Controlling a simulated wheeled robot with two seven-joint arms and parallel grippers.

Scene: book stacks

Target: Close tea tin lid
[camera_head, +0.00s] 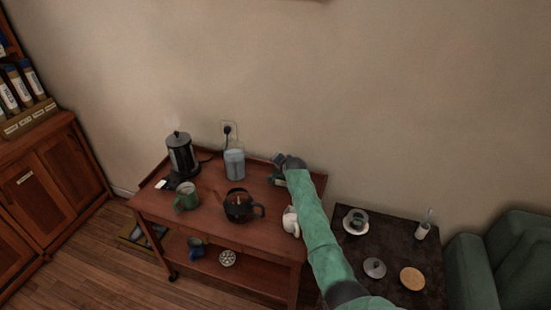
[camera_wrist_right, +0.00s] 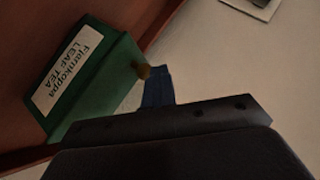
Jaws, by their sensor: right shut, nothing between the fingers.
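The tea tin (camera_wrist_right: 113,84) is a green box in the right wrist view, with a white label reading "Flamkoppa LEAF TEA". A small brass-coloured knob (camera_wrist_right: 143,71) shows at its right edge. My right gripper (camera_wrist_right: 158,86) is shut and empty, its blue fingertip right beside the knob; I cannot tell whether they touch. In the head view my right gripper (camera_head: 280,159) is over the back right corner of the wooden cart, and the arm hides most of the tin. How far the lid is open cannot be told. My left gripper is not in view.
The cart (camera_head: 203,229) also holds a kettle (camera_head: 182,155), a clear container (camera_head: 234,165), a green mug (camera_head: 186,197), a dark teapot (camera_head: 238,206) and a pale object (camera_head: 290,220) beside my forearm. The wall (camera_head: 390,100) is close behind. A dark side table (camera_head: 392,250) stands to the right.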

